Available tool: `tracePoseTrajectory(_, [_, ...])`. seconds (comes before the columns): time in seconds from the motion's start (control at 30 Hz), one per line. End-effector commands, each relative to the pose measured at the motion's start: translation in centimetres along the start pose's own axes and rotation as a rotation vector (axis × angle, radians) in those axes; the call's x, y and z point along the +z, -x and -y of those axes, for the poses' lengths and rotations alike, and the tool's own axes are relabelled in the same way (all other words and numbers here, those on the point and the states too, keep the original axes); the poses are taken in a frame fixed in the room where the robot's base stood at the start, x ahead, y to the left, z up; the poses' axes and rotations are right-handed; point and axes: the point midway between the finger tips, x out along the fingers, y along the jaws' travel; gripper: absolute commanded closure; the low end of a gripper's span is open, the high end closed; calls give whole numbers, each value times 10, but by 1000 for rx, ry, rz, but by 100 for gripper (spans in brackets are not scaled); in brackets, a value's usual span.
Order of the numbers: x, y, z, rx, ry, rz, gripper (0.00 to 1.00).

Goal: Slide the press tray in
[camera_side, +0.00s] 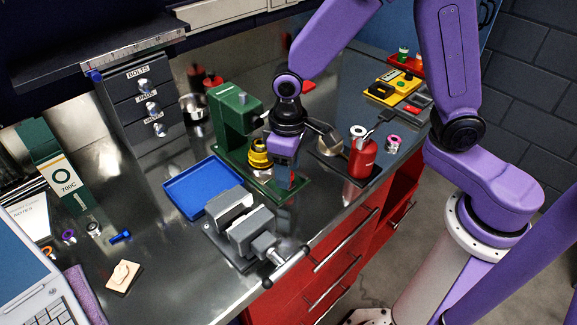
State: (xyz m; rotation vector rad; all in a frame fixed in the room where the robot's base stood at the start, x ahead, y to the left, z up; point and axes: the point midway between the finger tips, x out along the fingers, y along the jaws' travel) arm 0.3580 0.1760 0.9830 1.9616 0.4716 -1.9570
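The green press (232,112) stands on the metal bench with a brass-coloured part (259,153) at its front. A green flat base (292,193) extends below it toward the bench front. A blue shallow tray (180,189) with a raised rim lies empty on the bench, left of the press base and behind the vise. I cannot tell which of these flat parts is the press tray. My gripper (286,180) points down over the green base, just right of the brass part. Its fingers are seen edge-on, and whether they touch the base is unclear.
A grey vise (240,225) is at the bench front, close to the blue tray. A red bottle (361,158) stands right of my gripper. A drawer unit (140,105) and a 700C box (62,172) stand left. Red drawers (335,255) are below the bench edge.

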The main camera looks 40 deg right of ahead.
Motion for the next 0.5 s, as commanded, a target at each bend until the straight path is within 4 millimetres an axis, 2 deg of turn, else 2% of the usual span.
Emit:
tracePoseTrajectory(0.17, [0, 3, 0, 0, 0, 0, 49])
tracePoseTrajectory(0.27, [0, 12, 0, 0, -1, -2, 49])
tracePoseTrajectory(0.5, [-1, 56, 0, -2, -1, -7, 49])
